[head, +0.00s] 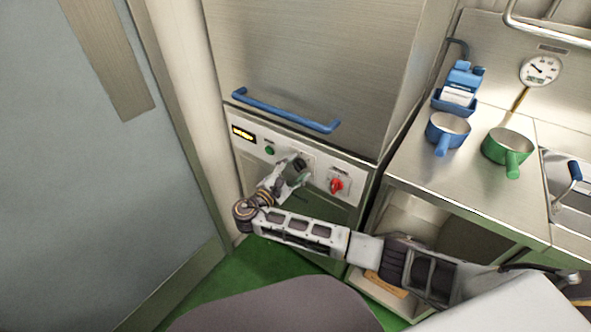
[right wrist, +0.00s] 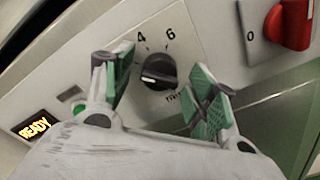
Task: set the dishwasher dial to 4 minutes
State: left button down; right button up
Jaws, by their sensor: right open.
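The dishwasher's black dial (right wrist: 158,71) is on a pale plate in the right wrist view, with the numbers 4 and 6 beside it. A white mark on the knob lies on its left side, below the 4, and does not line up with the 4. Any number at that mark is hidden by a finger. My right gripper (right wrist: 163,68) is open, its green-padded fingers on either side of the dial; I cannot tell if they touch it. In the head view my right gripper (head: 297,168) covers the dial. My left gripper is not in view.
The panel also has a READY display (head: 243,133), a green button (head: 269,150) and a red switch (head: 337,186). A blue handle bar (head: 285,112) runs above the panel. A blue pan (head: 447,131) and a green pan (head: 508,147) stand on the counter at right.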

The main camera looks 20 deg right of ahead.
jog(key=shift+w+d, duration=0.1)
jog(key=shift+d, duration=0.05)
jog(key=shift+c, duration=0.5)
jog(key=c, duration=1)
jog(key=shift+o, duration=0.2)
